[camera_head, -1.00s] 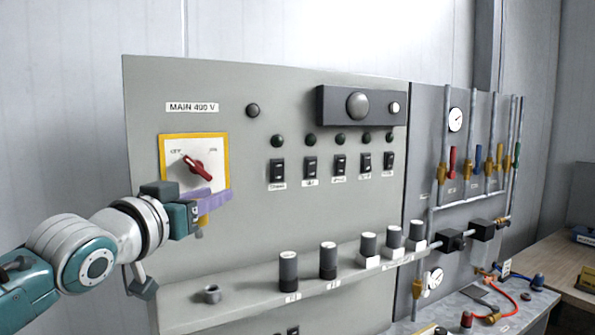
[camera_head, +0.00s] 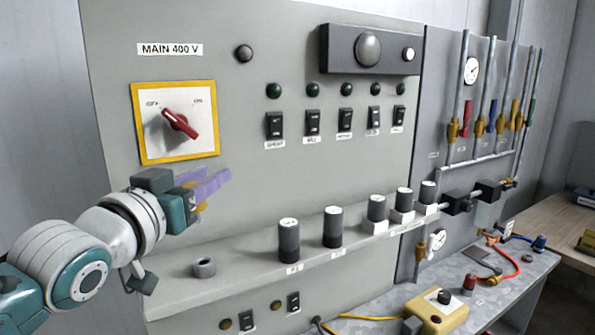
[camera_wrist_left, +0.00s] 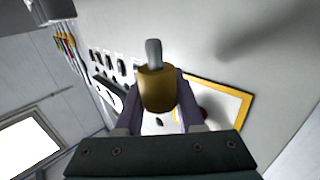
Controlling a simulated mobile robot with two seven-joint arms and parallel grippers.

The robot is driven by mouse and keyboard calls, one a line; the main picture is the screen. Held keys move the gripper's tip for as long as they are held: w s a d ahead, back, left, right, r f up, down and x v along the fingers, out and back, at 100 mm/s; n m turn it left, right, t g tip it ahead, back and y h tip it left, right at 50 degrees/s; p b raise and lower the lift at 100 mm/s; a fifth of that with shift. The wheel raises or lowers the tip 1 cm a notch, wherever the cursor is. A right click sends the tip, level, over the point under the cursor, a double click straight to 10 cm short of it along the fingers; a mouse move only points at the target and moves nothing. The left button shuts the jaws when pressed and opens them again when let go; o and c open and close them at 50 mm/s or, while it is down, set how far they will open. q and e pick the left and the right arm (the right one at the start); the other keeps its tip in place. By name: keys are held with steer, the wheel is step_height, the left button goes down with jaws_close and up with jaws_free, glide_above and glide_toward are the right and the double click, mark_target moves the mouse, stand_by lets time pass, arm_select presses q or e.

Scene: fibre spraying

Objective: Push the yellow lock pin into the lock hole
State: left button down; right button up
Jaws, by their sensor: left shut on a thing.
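The yellow lock pin (camera_wrist_left: 157,92) is held between the purple fingers of my left gripper (camera_wrist_left: 158,104), its grey tip pointing away from the wrist. In the head view my left gripper (camera_head: 214,184) is shut on the pin, and only a small yellow part of the pin (camera_head: 201,207) shows below the fingers. The gripper is just below the yellow-framed main switch plate (camera_head: 152,149), which carries a red handle (camera_head: 180,124). I cannot make out the lock hole. My right gripper is not in view.
The grey control panel (camera_head: 300,190) stands behind the gripper. Its ledge below carries a small grey ring (camera_head: 204,267) and several black knobs, such as this one (camera_head: 289,240). Pipes and valves are at the right. A yellow box (camera_head: 437,311) sits on the lower bench.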

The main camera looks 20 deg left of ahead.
mark_target(200, 217)
arm_select(q)
step_height(200, 217, down, 5)
steer(key=b, duration=0.3)
steer(key=shift+b, duration=0.35)
stand_by(0.3)
steer(key=shift+p, duration=0.35)
stand_by(0.9)
steer(key=shift+f+b, duration=1.35)
steer(key=shift+f, duration=0.35)
steer(key=shift+c, duration=2.2)
jaws_free()
